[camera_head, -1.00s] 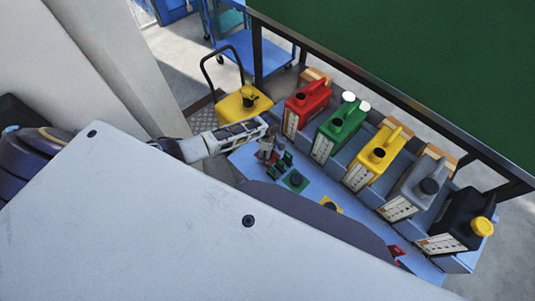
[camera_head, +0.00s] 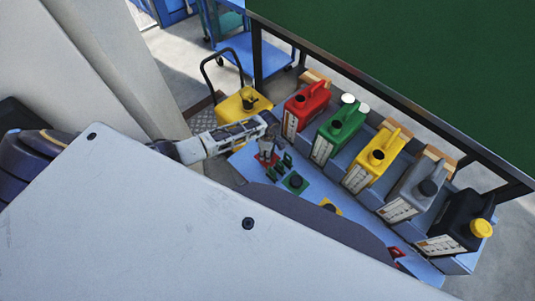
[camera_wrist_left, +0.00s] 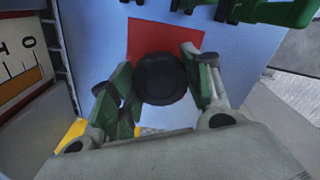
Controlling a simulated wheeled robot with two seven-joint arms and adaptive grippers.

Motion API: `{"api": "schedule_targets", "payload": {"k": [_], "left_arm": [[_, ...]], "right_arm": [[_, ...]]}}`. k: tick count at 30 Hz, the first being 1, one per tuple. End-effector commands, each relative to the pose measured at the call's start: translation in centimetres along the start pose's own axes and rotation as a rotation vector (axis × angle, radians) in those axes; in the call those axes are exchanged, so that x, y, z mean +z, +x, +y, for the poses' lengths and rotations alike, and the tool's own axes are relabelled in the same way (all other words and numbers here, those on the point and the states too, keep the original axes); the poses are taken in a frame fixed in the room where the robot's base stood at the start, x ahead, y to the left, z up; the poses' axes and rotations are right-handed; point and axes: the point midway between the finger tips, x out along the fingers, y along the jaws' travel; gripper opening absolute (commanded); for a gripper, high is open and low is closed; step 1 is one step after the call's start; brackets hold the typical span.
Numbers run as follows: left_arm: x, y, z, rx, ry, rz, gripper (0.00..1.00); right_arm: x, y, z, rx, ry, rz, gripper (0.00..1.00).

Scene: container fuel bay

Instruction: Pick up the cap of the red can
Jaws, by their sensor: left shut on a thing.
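The red can (camera_head: 306,108) stands upright at the left end of the row of cans in the head view, with a dark round opening on top. Its black round cap (camera_wrist_left: 160,78) shows between my left gripper's fingers in the left wrist view, over a red square (camera_wrist_left: 163,37). The red square also shows in the head view (camera_head: 265,161). My left gripper (camera_head: 265,152) points down at the blue bench top and is shut on the cap. I cannot tell whether the cap still touches the square. My right gripper is not in view.
Green (camera_head: 337,131), yellow (camera_head: 375,160), grey (camera_head: 413,190) and black (camera_head: 460,221) cans stand to the right in the row. A green square (camera_head: 295,181) lies near the gripper. A yellow container (camera_head: 241,106) stands behind the arm. A large pale panel covers the foreground.

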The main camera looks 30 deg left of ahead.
Motion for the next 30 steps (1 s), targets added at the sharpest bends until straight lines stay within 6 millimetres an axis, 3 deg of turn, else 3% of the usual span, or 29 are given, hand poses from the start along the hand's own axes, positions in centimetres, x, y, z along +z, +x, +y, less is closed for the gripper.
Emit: {"api": "schedule_targets", "payload": {"k": [9,15,21,30], "left_arm": [[0.1,-4.4,0.0,0.001,0.001,-0.001,0.32],[0.0,-6.7,0.0,0.001,0.001,0.000,0.32],[0.0,-7.8,-0.1,-0.001,0.001,0.000,0.32],[0.0,-8.0,0.0,0.000,0.001,0.001,0.32]], "right_arm": [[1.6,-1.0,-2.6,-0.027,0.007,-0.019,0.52],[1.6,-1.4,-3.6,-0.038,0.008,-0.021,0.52],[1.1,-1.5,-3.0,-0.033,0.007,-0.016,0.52],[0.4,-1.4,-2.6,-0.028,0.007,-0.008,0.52]]}}
